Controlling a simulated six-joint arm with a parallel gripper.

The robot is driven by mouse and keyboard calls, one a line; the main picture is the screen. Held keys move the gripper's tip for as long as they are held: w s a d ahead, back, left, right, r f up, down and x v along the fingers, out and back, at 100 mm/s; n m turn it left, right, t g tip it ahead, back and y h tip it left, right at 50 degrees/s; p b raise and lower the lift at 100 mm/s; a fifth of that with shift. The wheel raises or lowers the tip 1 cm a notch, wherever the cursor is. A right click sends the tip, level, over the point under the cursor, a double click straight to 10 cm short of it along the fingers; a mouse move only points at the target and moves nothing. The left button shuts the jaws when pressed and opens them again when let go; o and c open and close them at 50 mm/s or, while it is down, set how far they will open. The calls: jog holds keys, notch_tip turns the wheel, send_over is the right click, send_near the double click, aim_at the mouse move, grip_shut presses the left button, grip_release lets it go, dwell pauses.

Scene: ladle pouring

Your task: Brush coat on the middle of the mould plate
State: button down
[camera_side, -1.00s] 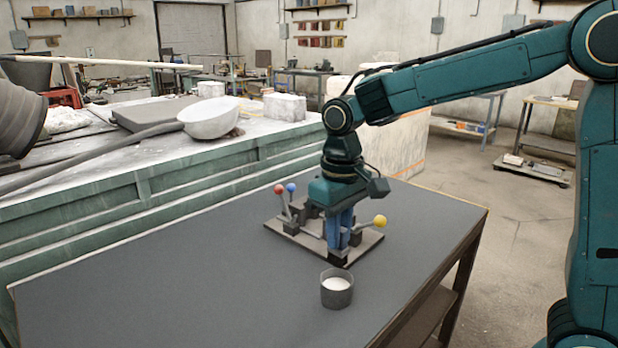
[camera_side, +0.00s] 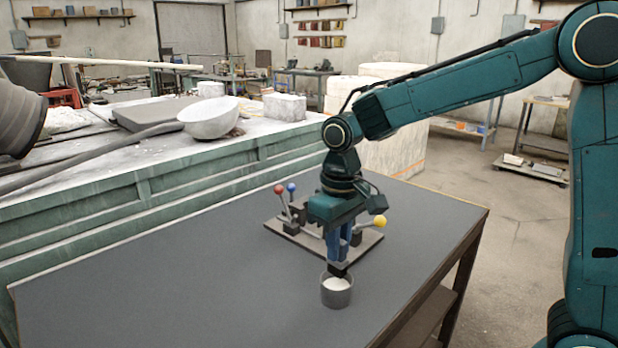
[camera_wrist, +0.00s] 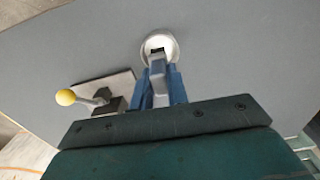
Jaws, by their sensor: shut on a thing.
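The mould plate (camera_side: 371,247), a flat dark grey plate with small levers on it, lies on the table. A corner of it shows in the wrist view (camera_wrist: 92,90). A dark grey cup (camera_side: 337,298) with white coat inside stands on the near side of the plate; its round mouth also shows in the wrist view (camera_wrist: 174,45). My gripper (camera_side: 338,257) points down with its blue fingers shut on a grey brush (camera_wrist: 157,66). The brush's dark lower end is at the cup's mouth, overlapping its far rim. I cannot tell whether it touches the coat.
The left part of the dark table (camera_side: 150,285) is clear. A green bench (camera_side: 150,185) with a white bowl (camera_side: 209,118) stands behind.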

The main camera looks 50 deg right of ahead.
jog(key=shift+f, duration=0.55)
dwell(0.4)
jog(key=shift+f, duration=0.35)
jog(key=shift+f, duration=0.85)
dwell(1.4)
jog(key=shift+r, duration=0.15)
dwell(0.4)
jog(key=shift+r, duration=3.6)
jog(key=shift+w, duration=0.1)
